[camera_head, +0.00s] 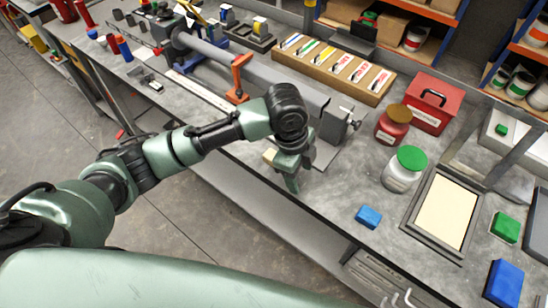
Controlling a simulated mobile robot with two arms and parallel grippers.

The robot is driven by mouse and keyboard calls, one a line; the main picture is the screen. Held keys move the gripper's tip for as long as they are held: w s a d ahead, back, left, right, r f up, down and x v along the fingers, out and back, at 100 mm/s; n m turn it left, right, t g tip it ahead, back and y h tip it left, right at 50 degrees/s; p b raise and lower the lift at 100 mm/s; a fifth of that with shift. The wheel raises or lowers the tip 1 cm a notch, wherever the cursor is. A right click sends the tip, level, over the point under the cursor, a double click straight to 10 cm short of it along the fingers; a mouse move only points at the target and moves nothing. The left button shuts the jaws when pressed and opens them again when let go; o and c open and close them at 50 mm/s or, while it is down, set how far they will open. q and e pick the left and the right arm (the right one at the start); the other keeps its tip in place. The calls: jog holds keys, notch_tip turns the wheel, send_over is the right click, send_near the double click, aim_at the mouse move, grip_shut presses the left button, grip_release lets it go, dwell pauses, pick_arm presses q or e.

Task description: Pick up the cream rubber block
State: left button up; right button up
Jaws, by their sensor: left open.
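The small cream rubber block (269,156) shows near the front edge of the grey workbench (335,205), just left of my gripper's fingers. It is partly hidden by the gripper. My left gripper (291,178) reaches in from the left and points down at the bench edge. It is open. I cannot tell whether its fingers touch the block or sit around it. My right gripper is not in view.
A grey clamp-like device with a long bar (262,75) lies behind my gripper. A blue block (368,216), a white jar with a green lid (404,168), a red jar (393,126) and a framed cream panel (443,211) stand to the right. Bare bench lies between.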

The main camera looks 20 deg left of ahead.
pick_arm(q)
jog(key=m+y, duration=0.2)
send_near(273, 153)
jog(key=shift+d+f+g, duration=0.3)
jog(key=shift+d+f, duration=0.4)
jog(key=shift+d, duration=0.25)
jog(key=shift+a, duration=0.15)
jog(key=f+p, duration=0.1)
jog(key=f, duration=0.3)
jog(key=a+f+p, duration=0.1)
jog(key=f, duration=0.2)
jog(key=shift+s+p, duration=0.25)
jog(key=shift+p, duration=0.1)
jog(key=shift+w+f, duration=0.1)
jog(key=shift+f, duration=0.15)
grip_shut()
